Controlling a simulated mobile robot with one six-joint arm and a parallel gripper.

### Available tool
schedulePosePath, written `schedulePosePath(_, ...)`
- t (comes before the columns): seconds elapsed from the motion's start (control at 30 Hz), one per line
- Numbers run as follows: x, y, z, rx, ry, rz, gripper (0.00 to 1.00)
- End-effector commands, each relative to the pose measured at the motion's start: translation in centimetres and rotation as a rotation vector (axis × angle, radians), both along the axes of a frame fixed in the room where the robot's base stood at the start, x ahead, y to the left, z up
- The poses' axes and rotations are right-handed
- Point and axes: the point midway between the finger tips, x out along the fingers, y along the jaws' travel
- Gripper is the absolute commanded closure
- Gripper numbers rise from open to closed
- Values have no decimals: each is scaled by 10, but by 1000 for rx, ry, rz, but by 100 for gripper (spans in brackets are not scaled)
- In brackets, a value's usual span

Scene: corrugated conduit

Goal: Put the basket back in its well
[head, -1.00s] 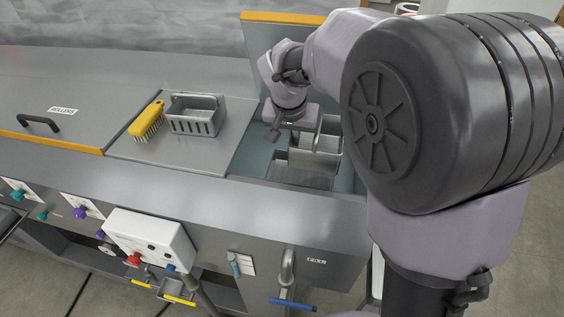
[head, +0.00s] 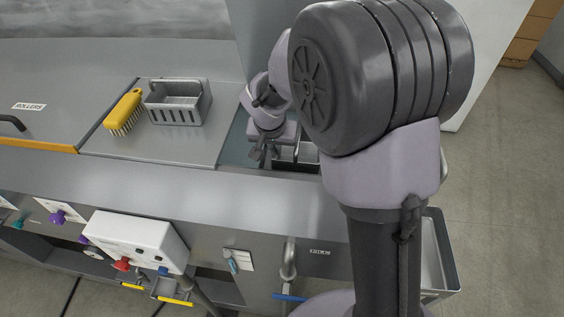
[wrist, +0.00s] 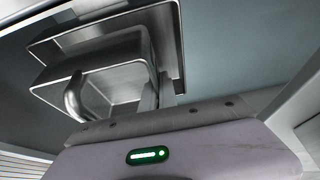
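A metal basket (wrist: 118,72) with a curved bar handle (wrist: 74,98) shows in the wrist view, in front of a rectangular metal rim (wrist: 165,25). In the head view the basket (head: 300,152) is at the sunken bay, mostly hidden by my arm. My gripper (head: 265,153) points down at its left side. In the wrist view my fingers (wrist: 157,93) are close together by the basket's right edge. I cannot tell whether they touch or grip it, or whether the basket sits in the well or above it.
A grey slotted caddy (head: 178,103) and a yellow brush (head: 124,111) stand on the counter (head: 200,147) left of the bay. A white control box (head: 135,240) and a blue-handled pipe (head: 289,270) are on the front. A raised panel (head: 255,45) stands behind the bay.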

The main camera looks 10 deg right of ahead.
Motion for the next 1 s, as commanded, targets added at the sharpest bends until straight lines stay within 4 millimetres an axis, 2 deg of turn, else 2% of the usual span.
schedulePosePath(0.1,-1,0,-27,0,3,1,100)
schedulePosePath(0.2,0,0,-40,0,1,2,100)
schedulePosePath(0.57,0,0,-44,0,-1,1,100)
schedulePosePath(0.7,0,0,-43,0,0,1,76)
schedulePosePath(1.0,0,0,-42,0,0,1,76)
